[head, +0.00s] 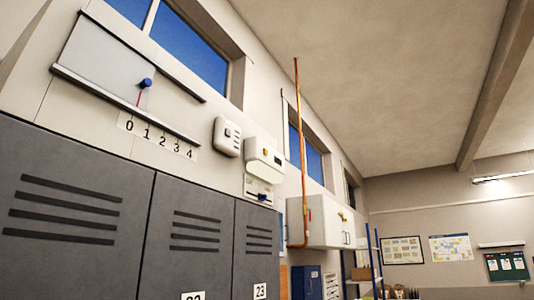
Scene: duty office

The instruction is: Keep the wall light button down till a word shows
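On the left wall above the lockers is a white box (264,154) with a small yellow button-like spot and a dark strip; I read no word on it. Left of it is a smaller white wall unit (228,136) with a small dark mark on its face. I cannot tell for certain which of the two is the wall light. Neither of my grippers is in view, and nothing is seen touching either box.
Grey lockers (70,220) fill the lower left below the boxes. A sliding panel (105,65) with a blue knob (146,83) is above a 0-to-4 scale. A copper pipe (301,150) runs up beside a white cabinet (330,222). The right side is open room.

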